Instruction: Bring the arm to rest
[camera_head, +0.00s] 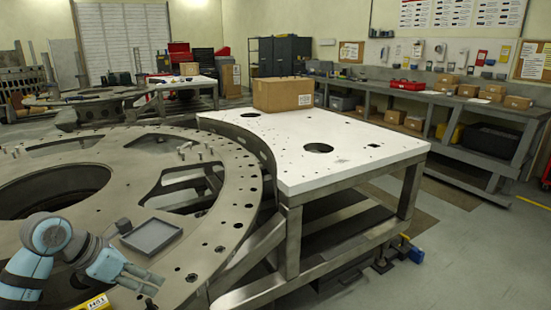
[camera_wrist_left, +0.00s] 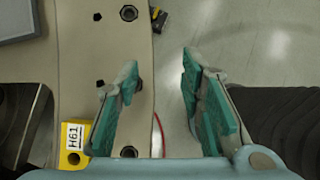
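My left arm reaches in from the lower left in the head view. Its left gripper (camera_head: 152,279) is over the outer rim of the large grey turret plate (camera_head: 235,215). In the left wrist view the gripper (camera_wrist_left: 160,82) has its teal-padded fingers wide apart with nothing between them. The left finger is over the plate's rim (camera_wrist_left: 120,45) with its bolt holes, and the right finger is over the floor. My right gripper is in neither view.
A shallow grey tray (camera_head: 151,236) lies on the plate close to my left gripper. A yellow block labelled H61 (camera_wrist_left: 73,158) is beside the left finger. A white-topped table (camera_head: 330,165) with a cardboard box (camera_head: 283,94) adjoins the plate. Several bolts stand on the plate.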

